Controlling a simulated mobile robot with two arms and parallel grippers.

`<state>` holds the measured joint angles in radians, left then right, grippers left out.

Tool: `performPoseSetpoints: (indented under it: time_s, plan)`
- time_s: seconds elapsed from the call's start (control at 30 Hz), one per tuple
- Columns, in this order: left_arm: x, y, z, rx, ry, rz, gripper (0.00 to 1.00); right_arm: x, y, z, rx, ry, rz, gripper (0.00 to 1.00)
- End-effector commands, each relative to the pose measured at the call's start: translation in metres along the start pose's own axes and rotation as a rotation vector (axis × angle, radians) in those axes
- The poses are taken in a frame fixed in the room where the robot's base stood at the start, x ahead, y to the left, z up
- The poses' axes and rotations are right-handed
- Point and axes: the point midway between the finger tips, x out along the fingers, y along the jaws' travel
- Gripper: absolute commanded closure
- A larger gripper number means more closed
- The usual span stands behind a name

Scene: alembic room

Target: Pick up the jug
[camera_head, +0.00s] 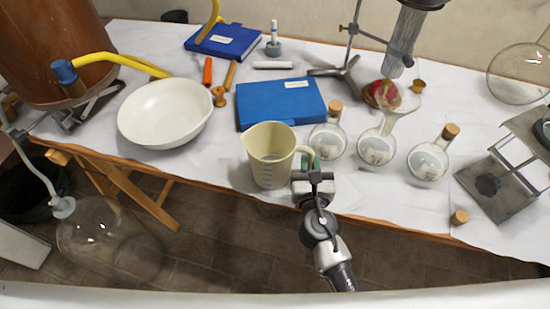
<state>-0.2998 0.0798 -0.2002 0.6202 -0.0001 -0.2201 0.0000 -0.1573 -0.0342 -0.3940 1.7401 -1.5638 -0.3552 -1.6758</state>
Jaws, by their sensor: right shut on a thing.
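The jug (268,160) is a cream measuring jug with marks on its side. It is upright at the front edge of the white-covered table (227,177), with its handle to the right. My right gripper (305,168) is at the handle, shut on it; its fingertips are partly hidden by the wrist. Whether the jug's base touches the table is hard to tell. My left gripper is not in view.
Stoppered flasks (328,140) stand close to the right of the jug. A blue book (281,102) lies behind it, and a white bowl (165,114) is to the left. A metal stand (505,178) is at the right. A large glass bottle (108,240) is on the floor.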

Motion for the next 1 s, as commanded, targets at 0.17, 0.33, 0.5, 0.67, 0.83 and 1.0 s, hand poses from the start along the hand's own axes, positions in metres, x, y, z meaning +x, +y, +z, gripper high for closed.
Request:
performPoseSetpoints:
  time_s: [0.17, 0.33, 0.5, 0.67, 0.83, 1.0]
  plan:
    - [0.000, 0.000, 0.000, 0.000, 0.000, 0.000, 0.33, 0.000, 0.000, 0.001, 0.001, -0.002, 0.000, 1.00]
    - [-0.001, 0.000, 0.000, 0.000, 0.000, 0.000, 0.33, 0.000, 0.000, 0.002, 0.002, -0.002, 0.000, 1.00]
    - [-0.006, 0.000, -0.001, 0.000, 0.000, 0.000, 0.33, 0.000, 0.000, 0.009, 0.003, -0.002, 0.000, 1.00]
    - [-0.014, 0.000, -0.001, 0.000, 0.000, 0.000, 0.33, 0.000, 0.000, 0.021, 0.004, -0.002, 0.000, 1.00]
    - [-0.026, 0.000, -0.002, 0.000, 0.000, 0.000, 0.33, 0.000, 0.000, 0.040, 0.003, -0.003, 0.000, 1.00]
    - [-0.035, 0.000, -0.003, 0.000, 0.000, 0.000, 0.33, -0.010, -0.011, 0.052, 0.001, -0.001, -0.001, 1.00]
